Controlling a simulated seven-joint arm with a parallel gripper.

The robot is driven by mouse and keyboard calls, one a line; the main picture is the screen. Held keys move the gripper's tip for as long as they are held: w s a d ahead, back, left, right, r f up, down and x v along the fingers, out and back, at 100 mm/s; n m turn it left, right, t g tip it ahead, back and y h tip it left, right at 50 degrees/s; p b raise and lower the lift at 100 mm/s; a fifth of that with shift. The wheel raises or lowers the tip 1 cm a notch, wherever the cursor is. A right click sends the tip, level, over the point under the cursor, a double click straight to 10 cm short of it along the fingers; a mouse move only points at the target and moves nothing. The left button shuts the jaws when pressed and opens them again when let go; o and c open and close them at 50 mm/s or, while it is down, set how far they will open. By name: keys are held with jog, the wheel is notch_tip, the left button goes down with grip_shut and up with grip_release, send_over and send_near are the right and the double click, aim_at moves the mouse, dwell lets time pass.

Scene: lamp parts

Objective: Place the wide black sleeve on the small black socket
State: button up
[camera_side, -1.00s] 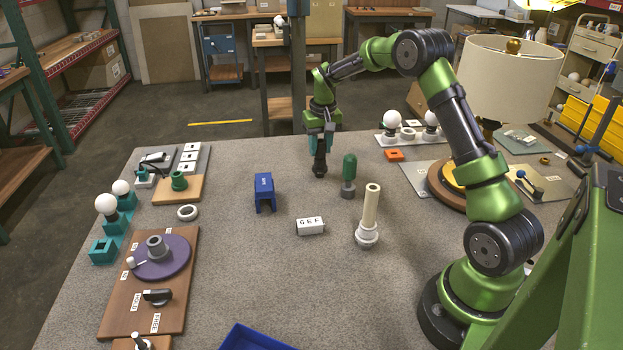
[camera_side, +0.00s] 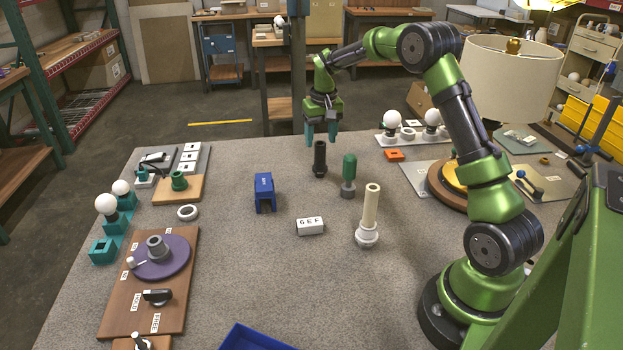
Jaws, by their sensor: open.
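A black sleeve (camera_side: 320,156) stands upright on the grey table at the back middle. My gripper (camera_side: 321,140) is open and empty. Its teal fingers point down, apart, with their tips about level with the sleeve's top in the picture.
Free table lies left of the sleeve.

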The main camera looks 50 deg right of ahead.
aim_at(322, 146)
notch_tip(322, 146, up, 9)
jog(key=s+a+r+n+t, duration=0.1)
jog(key=s+a+r, duration=0.2)
jog(key=a, duration=0.2)
jog(key=s+a+r+t, duration=0.1)
jog(key=s+a+r, duration=0.2)
jog(key=a, duration=0.2)
jog(key=s+a+f+n+t+y, duration=0.1)
jog(key=s+a+t, duration=0.3)
jog(key=s+a, duration=1.1)
jog(key=s+y, duration=0.1)
jog(key=s, duration=0.3)
jog(key=shift+f+n+y, duration=0.15)
jog(key=shift+n+y, duration=0.15)
jog(key=shift+y, duration=0.1)
